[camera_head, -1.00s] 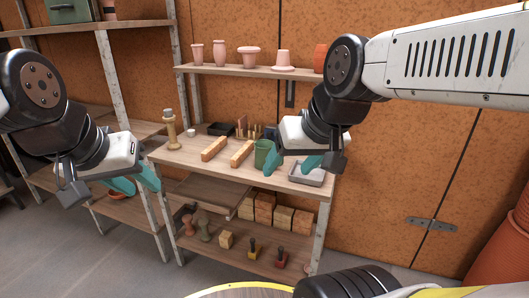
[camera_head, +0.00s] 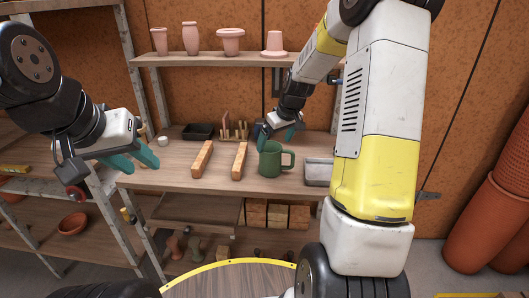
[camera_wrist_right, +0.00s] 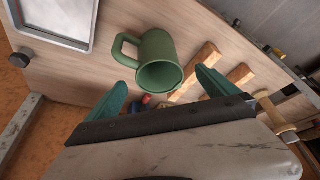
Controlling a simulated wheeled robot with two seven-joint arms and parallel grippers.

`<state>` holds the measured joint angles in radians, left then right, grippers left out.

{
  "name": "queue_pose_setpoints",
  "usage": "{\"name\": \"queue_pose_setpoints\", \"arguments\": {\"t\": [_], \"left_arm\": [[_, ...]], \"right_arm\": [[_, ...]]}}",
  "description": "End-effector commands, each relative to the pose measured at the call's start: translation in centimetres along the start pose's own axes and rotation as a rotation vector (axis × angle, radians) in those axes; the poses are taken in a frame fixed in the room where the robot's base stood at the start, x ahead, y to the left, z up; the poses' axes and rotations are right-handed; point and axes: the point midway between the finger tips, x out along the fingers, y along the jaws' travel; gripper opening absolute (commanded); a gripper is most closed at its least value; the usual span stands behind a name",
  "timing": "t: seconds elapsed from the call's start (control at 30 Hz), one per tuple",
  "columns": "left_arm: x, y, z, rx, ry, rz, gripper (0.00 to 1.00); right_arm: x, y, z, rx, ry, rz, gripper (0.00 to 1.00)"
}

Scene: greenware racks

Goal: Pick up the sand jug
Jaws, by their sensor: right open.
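I see no sand-coloured jug that I can make out clearly. The one handled vessel is a green mug (camera_head: 270,160), upright on the workbench top (camera_head: 215,182) with its handle to the right. In the right wrist view the mug (camera_wrist_right: 155,55) shows its open mouth, beyond and between the fingertips. My right gripper (camera_head: 277,134) is open and empty, behind the mug in the head view; the wrist view shows its teal fingers (camera_wrist_right: 160,77) spread and apart from the mug. My left gripper (camera_head: 134,160) is open and empty near the bench's left end.
Two wooden bars (camera_head: 203,159) lie left of the mug. A grey tray (camera_head: 318,171) is to its right. A black tray (camera_head: 198,131) and a small tool rack (camera_head: 234,131) stand behind. Pink pots (camera_head: 231,40) stand on the shelf above. Terracotta pots (camera_head: 487,225) stand at the right.

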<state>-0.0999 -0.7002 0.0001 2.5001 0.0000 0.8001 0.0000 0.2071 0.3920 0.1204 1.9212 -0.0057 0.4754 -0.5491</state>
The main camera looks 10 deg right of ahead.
Motion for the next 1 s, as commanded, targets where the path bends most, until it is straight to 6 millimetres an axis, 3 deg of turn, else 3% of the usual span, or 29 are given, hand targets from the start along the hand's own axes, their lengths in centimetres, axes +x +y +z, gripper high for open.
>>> {"name": "queue_pose_setpoints", "arguments": {"t": [0.5,0.83,1.0], "left_arm": [[0.0,0.0,0.0,0.000,0.000,0.000,0.36],[0.0,0.0,0.0,0.000,0.000,0.000,0.36],[0.0,0.0,0.0,0.000,0.000,0.000,0.36]], "right_arm": [[6.8,0.3,0.6,0.001,-0.003,-0.002,0.98],[7.4,0.3,0.5,0.001,0.000,0.000,0.98],[7.4,0.3,0.6,0.001,-0.001,0.000,0.65]]}}
